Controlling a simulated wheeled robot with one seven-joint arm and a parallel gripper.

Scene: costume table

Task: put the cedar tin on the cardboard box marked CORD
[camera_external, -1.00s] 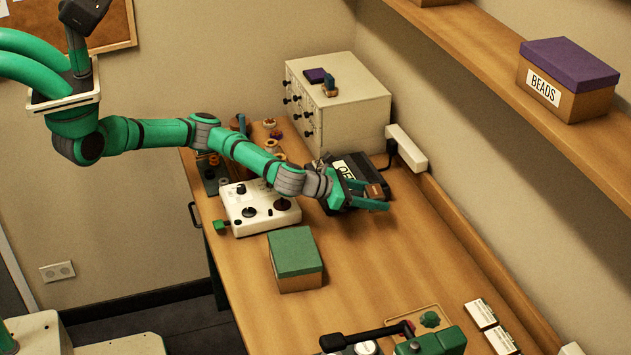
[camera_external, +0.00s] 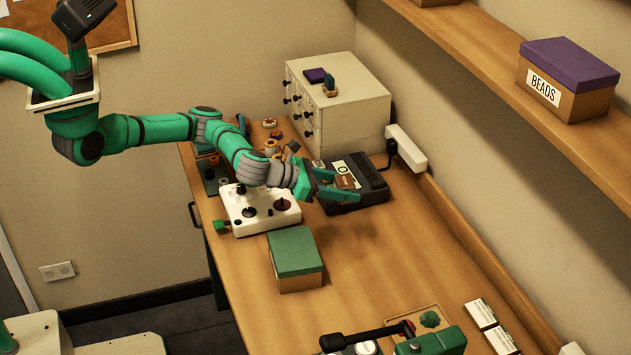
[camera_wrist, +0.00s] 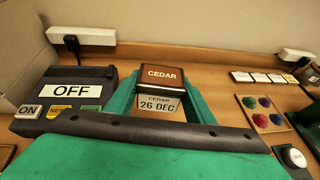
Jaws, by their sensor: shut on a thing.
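The cedar tin (camera_wrist: 161,76), with a brown lid marked CEDAR and a tag reading 26 DEC, is between the green fingers of my gripper (camera_wrist: 160,98). In the external view the small brown tin (camera_external: 346,182) is in my gripper (camera_external: 341,186), in front of the black device and seemingly above the table. My gripper is shut on it. A cardboard box with a green lid (camera_external: 295,252) stands on the table, nearer the camera and left of my gripper. No marking on it is visible, so I cannot read whether it says CORD.
The black device (camera_external: 368,189) reads OFF in the wrist view (camera_wrist: 68,90). A white control box with knobs (camera_external: 258,207) stands behind the green-lidded box. A drawer cabinet (camera_external: 358,110) is at the back. A box marked BEADS (camera_external: 590,104) is on the shelf. Table right of the green-lidded box is clear.

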